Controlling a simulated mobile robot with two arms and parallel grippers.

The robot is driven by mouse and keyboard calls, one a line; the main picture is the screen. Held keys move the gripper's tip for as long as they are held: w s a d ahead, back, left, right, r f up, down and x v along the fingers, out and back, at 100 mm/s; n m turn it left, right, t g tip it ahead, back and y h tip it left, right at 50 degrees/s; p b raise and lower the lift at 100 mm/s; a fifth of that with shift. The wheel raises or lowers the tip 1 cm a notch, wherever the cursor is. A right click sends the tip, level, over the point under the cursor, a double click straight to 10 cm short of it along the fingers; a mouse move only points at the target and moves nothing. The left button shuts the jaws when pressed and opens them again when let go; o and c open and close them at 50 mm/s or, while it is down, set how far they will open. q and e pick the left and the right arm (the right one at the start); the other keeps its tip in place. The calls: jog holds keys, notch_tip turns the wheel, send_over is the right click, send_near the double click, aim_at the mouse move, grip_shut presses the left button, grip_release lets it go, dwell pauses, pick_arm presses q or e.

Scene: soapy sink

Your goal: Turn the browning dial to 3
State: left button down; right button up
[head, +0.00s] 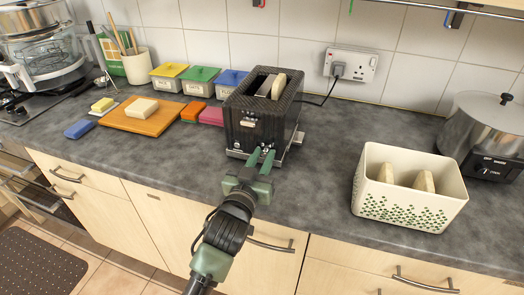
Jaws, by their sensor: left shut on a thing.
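A black toaster (240,128) stands on the grey worktop against the tiled wall, its front end towards me. A pale slice of bread (279,86) shows in its top slot. My left gripper (262,156) is at the lower front of the toaster, its green fingers pointing at the panel and shut on what seems to be the browning dial (266,149). The dial is mostly hidden between the fingertips, and its setting is too small to read. My right gripper is not in view.
A cream bin (408,207) holding two bread slices stands to the right, with a steel pot (488,130) behind it. Lidded containers (200,80) and a wooden board (143,118) are on the left. A cable runs to the wall socket (350,65).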

pick_arm(q)
jog(key=m+p, duration=0.2)
jog(key=m, duration=0.3)
jog(key=shift+d+m+p, duration=0.15)
jog(key=shift+m+p, duration=0.15)
jog(key=m, duration=0.2)
jog(key=shift+m+p, duration=0.3)
jog(key=shift+p, duration=0.1)
jog(key=shift+d+f+m+p, duration=0.1)
jog(key=shift+m+p, duration=0.3)
jog(key=shift+m, duration=1.3)
jog(key=shift+s, duration=0.1)
jog(key=c, duration=1.3)
grip_release()
jog(key=shift+o, duration=0.2)
jog(key=shift+b+v, duration=0.5)
jog(key=shift+v, duration=3.4)
